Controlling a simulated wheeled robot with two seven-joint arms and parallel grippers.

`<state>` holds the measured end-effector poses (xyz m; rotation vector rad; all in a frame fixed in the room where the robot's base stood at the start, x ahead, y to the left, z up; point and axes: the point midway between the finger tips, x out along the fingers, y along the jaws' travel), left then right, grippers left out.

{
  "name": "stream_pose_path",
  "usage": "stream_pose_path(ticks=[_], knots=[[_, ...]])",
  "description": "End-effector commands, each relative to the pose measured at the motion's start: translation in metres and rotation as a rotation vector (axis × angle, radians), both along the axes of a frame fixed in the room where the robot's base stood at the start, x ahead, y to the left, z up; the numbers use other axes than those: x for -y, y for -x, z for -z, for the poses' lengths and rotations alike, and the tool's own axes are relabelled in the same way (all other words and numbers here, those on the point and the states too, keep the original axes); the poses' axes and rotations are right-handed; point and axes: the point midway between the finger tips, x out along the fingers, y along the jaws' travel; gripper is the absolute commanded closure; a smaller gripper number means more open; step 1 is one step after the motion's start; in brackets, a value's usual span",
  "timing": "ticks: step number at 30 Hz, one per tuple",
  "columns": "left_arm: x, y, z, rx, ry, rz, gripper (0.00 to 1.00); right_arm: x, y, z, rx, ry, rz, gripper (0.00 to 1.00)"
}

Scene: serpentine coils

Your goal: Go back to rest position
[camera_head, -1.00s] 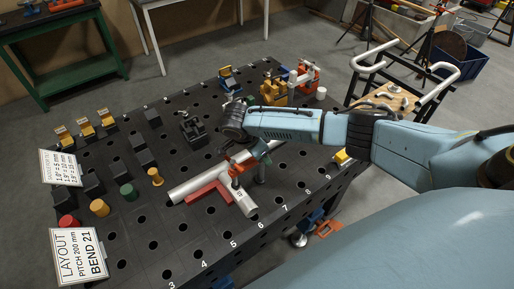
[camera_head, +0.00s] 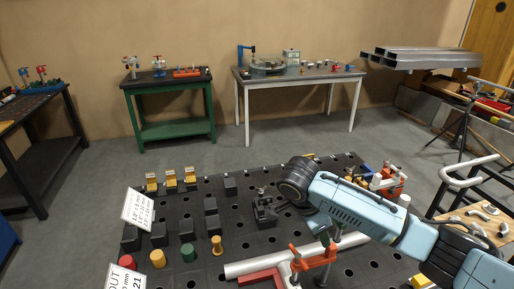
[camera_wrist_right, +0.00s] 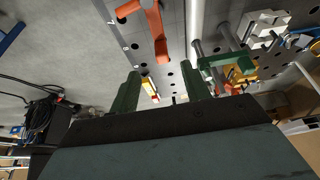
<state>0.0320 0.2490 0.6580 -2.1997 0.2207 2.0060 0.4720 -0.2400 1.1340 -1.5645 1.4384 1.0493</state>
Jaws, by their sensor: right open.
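My right gripper (camera_wrist_right: 163,88) is open, with its two green fingers apart and nothing between them in the right wrist view. In the head view my right arm reaches in from the lower right over the black perforated table (camera_head: 235,242); its fingers are mostly hidden below the wrist. A silver tube (camera_head: 243,268) lies on the table near the red bar (camera_head: 262,277), beside an orange-handled clamp (camera_head: 297,262). The orange clamp handle also shows in the wrist view (camera_wrist_right: 157,30), apart from the fingers. My left gripper is not in view.
A black fixture (camera_head: 264,208) stands left of my wrist. Orange and white clamps (camera_head: 388,180) stand at the table's far right. A cart with pale rails (camera_head: 468,170) stands to the right. Floor (camera_head: 330,140) behind the table is clear.

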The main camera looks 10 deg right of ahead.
Motion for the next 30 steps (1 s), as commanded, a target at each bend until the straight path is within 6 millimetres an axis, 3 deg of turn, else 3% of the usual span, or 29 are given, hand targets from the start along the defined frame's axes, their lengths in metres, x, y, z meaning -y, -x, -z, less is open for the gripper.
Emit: stream_pose_path(ticks=[5, 12, 16, 22, 30], knots=[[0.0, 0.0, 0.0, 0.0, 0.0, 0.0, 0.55, -0.027, 0.021, 0.025, -0.049, -0.073, -0.187, 0.53], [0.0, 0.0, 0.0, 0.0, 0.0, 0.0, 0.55, -0.084, 0.081, 0.067, -0.091, -0.259, -0.686, 0.53], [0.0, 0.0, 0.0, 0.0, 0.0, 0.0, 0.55, -0.099, 0.114, 0.079, -0.063, -0.318, -0.926, 0.53], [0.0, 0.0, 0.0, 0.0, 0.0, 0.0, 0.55, -0.097, 0.162, 0.086, -0.002, -0.317, -1.227, 0.53], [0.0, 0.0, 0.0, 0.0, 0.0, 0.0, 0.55, -0.063, 0.212, 0.085, 0.002, -0.188, -1.475, 0.53]])
